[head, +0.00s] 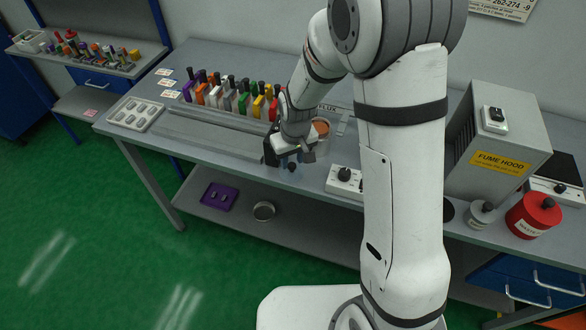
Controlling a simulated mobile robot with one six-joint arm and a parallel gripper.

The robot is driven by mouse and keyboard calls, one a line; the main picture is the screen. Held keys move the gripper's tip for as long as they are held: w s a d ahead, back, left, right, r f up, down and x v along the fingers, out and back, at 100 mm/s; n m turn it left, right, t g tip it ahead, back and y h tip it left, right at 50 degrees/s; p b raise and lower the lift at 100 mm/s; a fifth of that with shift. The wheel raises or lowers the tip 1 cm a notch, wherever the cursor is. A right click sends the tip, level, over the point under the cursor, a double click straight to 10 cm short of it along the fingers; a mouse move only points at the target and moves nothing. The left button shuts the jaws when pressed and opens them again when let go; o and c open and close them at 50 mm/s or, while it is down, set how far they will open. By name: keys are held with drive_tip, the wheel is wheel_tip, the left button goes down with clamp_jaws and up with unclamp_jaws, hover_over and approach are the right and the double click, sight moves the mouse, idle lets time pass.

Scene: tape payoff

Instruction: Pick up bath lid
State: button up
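My gripper (289,160) points down close over the middle of the workbench. A small dark knob-like piece (291,168) shows right at its fingertips, with a pale patch around it. It may be the bath lid, but the view is too small to be sure. I cannot tell whether the fingers touch it or are open or shut. Just behind my gripper stands a round open bath (321,127) with orange-brown contents, by a label reading FLUX. My wrist hides part of this area.
A control box with a black knob (345,181) is close on the right. A fume hood (497,145), grey pot (481,214) and red waste can (533,215) stand further right.

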drive_tip(key=shift+w+f, duration=0.1)
drive_tip(key=shift+f, duration=0.95)
drive_tip(key=shift+c, duration=0.4)
clamp_jaws()
drive_tip(key=shift+r, duration=0.1)
